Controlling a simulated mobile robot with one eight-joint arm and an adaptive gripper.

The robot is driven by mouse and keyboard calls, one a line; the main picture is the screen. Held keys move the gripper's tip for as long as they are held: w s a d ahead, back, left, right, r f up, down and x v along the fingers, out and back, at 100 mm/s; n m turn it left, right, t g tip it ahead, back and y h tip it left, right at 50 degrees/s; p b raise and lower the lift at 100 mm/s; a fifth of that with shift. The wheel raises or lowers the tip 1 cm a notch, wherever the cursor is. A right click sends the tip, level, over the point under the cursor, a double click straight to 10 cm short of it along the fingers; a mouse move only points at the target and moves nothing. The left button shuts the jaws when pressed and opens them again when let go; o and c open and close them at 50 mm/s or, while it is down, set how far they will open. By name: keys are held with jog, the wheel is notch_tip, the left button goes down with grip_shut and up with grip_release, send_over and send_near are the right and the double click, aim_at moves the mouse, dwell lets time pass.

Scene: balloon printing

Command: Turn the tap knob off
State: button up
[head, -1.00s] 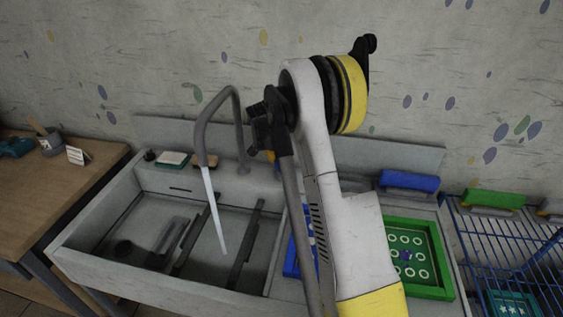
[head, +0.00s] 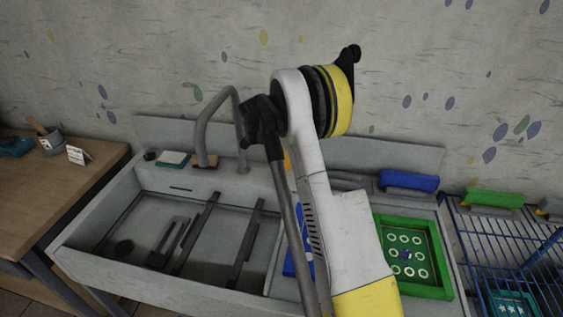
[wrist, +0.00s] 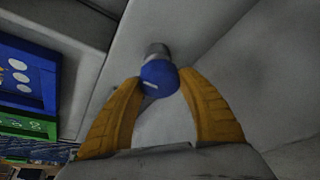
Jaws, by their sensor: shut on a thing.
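The grey tap (head: 203,125) arches over the sink (head: 215,232), and no water runs from its spout. The tap knob (wrist: 158,75) is blue with a short white mark, on a grey stem, in the wrist view. My gripper (wrist: 161,80) is shut on the knob, one yellow finger on each side. In the head view my arm hides the knob, and only a bit of a yellow finger shows beside the arm.
Dark bars and a drain lie in the basin. A sponge (head: 172,158) and a brown block (head: 206,161) sit on the back ledge. A green-framed screen (head: 444,291) lies right of my arm. A blue wire rack (head: 500,240) stands at far right.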

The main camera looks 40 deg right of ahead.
jog(key=o, duration=1.2)
jog(key=shift+r, duration=0.1)
jog(key=v, duration=1.1)
jog(key=shift+a+r, duration=0.15)
jog(key=shift+r, duration=0.25)
